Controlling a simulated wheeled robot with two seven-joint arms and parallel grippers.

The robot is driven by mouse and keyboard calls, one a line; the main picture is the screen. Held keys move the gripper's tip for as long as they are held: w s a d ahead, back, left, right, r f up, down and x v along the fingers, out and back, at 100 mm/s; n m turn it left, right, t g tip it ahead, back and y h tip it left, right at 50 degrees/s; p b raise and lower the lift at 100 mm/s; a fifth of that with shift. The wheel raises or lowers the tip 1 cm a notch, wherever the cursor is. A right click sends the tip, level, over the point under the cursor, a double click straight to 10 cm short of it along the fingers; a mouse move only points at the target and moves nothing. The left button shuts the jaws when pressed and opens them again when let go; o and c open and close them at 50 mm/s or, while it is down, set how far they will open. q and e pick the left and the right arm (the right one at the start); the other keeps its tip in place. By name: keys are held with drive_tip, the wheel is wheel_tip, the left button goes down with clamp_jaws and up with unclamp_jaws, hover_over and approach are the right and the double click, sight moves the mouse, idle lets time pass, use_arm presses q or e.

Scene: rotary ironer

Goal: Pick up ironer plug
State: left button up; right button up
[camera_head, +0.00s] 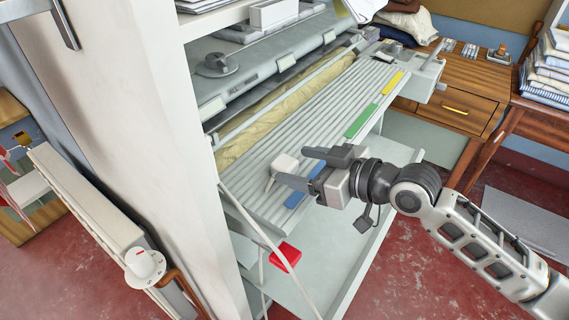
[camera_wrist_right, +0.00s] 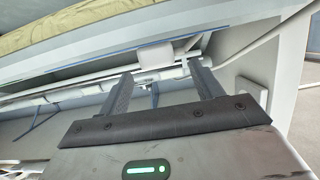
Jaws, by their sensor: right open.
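The ironer plug (camera_head: 285,163) looks like a small white block with a white cord hanging from it. It is over the ribbed grey board of the ironer (camera_head: 300,112). My right gripper (camera_head: 292,166) is open, with its two dark fingertips at either side of the plug's near end. In the right wrist view, a white block (camera_wrist_right: 155,55), likely the plug, shows just beyond and between the fingertips (camera_wrist_right: 161,70). I cannot tell whether the fingers touch it. My left gripper is not in view.
A white cabinet wall (camera_head: 150,100) stands close on the left. A red box (camera_head: 286,256) sits on the lower shelf below the gripper. Blue, green (camera_head: 361,121) and yellow strips mark the board's edge.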

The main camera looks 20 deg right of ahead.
sight(277, 158)
drive_tip(key=shift+x, duration=3.1)
drive_tip(key=shift+f, duration=0.15)
drive_tip(key=c, duration=1.1)
